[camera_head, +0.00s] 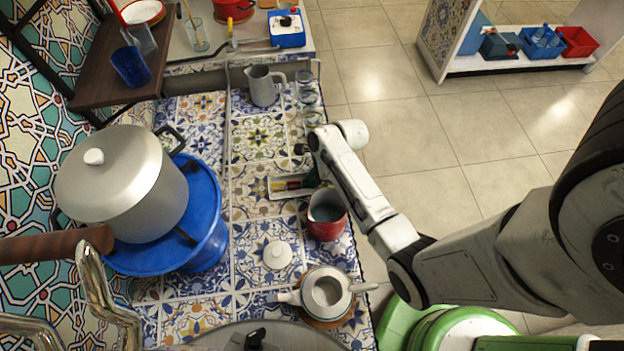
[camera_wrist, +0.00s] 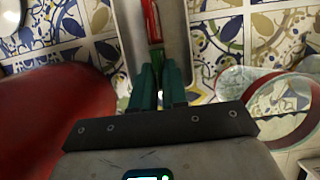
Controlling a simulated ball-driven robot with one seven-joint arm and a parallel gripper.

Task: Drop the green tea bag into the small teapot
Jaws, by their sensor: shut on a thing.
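The small white teapot (camera_head: 313,306) stands open on a brown round base at the front of the tiled counter. Its white lid (camera_head: 278,256) lies on the tiles behind it. A shallow pale tray (camera_head: 281,196) holds thin red and green packets; it also shows in the wrist view (camera_wrist: 128,22). My gripper (camera_head: 309,178) is low at the tray's right end. In the wrist view my gripper (camera_wrist: 158,75) has its dark green fingers close together over the tray, shut on the green tea bag (camera_wrist: 156,57), which is mostly hidden between them. A red packet (camera_wrist: 152,20) lies just beyond.
A red pot (camera_head: 326,227) stands between the tray and the teapot. Clear glasses (camera_head: 310,116) and a grey pitcher (camera_head: 262,91) stand behind the tray. A large lidded pot (camera_head: 120,190) on a blue stand (camera_head: 208,245) fills the left.

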